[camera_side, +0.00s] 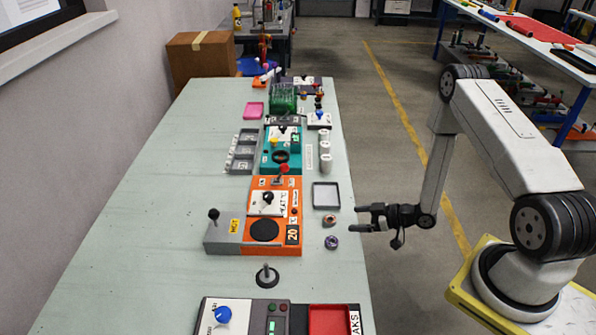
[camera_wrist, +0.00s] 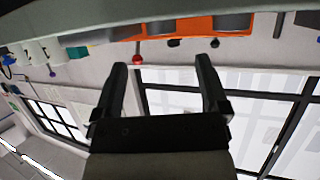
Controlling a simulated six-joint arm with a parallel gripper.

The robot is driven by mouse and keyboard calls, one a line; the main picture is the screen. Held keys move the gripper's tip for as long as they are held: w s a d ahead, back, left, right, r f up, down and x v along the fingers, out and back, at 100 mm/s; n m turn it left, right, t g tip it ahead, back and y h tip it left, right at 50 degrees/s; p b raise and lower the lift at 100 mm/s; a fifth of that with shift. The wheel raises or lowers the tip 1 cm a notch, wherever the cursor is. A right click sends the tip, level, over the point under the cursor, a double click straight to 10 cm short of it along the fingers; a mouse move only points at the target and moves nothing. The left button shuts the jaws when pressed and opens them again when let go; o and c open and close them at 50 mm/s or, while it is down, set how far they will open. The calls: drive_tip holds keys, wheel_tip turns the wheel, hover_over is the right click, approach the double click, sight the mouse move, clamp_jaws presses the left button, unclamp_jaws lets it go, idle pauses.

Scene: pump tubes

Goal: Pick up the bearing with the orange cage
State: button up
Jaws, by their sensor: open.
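Two small ring-shaped bearings lie on the bench near its right edge in the side view. The one with an orange-red look (camera_side: 329,219) is the farther one, and a purple one (camera_side: 332,242) lies just nearer the camera. My gripper (camera_side: 362,217) is open and empty, just right of the bench edge, with its fingers pointing left toward the bearings. It is apart from both. In the wrist view, my gripper (camera_wrist: 162,65) shows two spread fingers with nothing between them. I cannot make out either bearing there.
An empty grey tray (camera_side: 326,196) lies behind the bearings. An orange machine (camera_side: 270,205) with a lever stands to their left. A black-based peg (camera_side: 267,276) and a red tray (camera_side: 330,319) are nearer the camera. The bench's left side is clear.

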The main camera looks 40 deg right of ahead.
sight(326, 219)
drive_tip(key=shift+x, duration=1.15)
drive_tip(key=shift+w, duration=0.1)
drive_tip(key=shift+x, duration=2.5)
drive_tip(key=shift+a+r, duration=0.1)
drive_tip(key=shift+a, duration=0.05)
clamp_jaws()
